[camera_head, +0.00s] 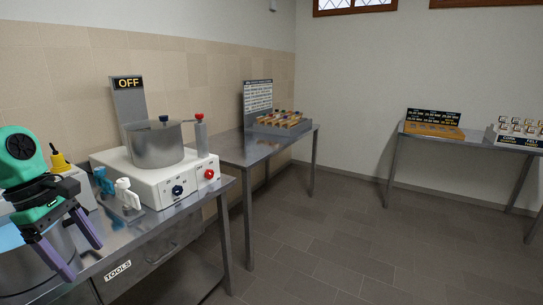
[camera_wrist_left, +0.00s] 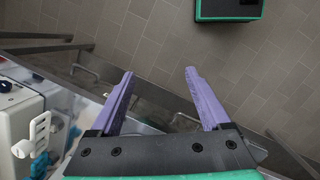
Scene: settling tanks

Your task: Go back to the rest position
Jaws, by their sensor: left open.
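My left gripper (camera_head: 86,252) comes in from the left in the head view. Its two purple fingers are apart and nothing is between them. It hangs at the front of the steel table, over a large metal pot (camera_head: 22,278) that it partly hides. In the left wrist view the open fingers (camera_wrist_left: 158,98) point over the table's front edge, with floor tiles beyond. My right gripper is not in the head view.
A white device with a metal vessel (camera_head: 157,146), an "OFF" sign (camera_head: 128,83) and a red knob stands on the table. White (camera_head: 128,193) and blue (camera_head: 104,181) tools stand near the gripper. Farther tables hold a rack (camera_head: 281,122) and trays (camera_head: 434,130). The floor between is clear.

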